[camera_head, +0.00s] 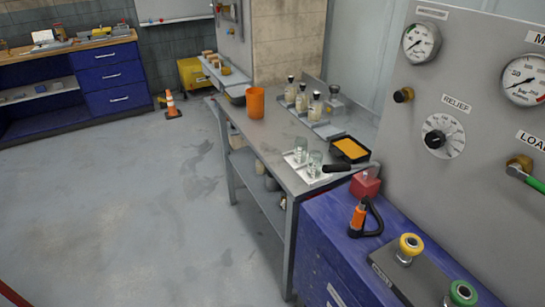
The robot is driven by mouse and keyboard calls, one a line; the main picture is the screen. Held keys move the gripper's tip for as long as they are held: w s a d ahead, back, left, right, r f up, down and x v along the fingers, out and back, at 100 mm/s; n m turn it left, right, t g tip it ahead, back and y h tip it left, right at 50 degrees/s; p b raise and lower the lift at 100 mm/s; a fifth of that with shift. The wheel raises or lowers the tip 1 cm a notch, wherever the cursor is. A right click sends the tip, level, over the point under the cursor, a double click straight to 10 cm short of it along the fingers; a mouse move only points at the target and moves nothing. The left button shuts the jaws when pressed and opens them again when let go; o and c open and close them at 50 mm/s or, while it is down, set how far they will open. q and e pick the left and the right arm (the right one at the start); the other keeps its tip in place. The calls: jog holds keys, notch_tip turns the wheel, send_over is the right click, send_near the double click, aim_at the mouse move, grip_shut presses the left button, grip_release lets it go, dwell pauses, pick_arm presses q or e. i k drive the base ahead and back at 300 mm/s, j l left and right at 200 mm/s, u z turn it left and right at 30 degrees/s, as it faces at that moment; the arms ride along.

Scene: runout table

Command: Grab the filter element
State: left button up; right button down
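No object in the head view is clearly recognisable as the filter element. An orange cylinder with an open top (256,103) stands upright at the far left part of the grey metal table (262,143). I cannot tell whether it is a cup or the filter element. A black tray with a flat orange-yellow filling (350,148) lies near the table's right edge. Neither my left nor my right gripper is in view.
Several bottles (302,99) stand in a tray at the table's back. Two glasses (314,163) stand at its front. A blue cabinet (330,235) with an orange-and-black tool (358,220) adjoins it, beneath a gauge panel (480,110). The floor at left (120,220) is clear.

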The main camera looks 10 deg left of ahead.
aim_at(261, 169)
jog(key=u, duration=0.55)
jog(key=z, duration=0.25)
jog(key=i+j+z, duration=0.15)
jog(key=z, duration=0.2)
jog(key=i+j+z, duration=0.1)
jog(key=j+z, duration=0.2)
jog(key=i+j+z, duration=0.1)
jog(key=j+z, duration=0.25)
jog(key=i+j, duration=0.1)
jog(key=j, duration=0.6)
jog(key=i+j+z, duration=0.15)
jog(key=j, duration=1.2)
jog(key=i+z, duration=0.05)
jog(key=i, duration=0.05)
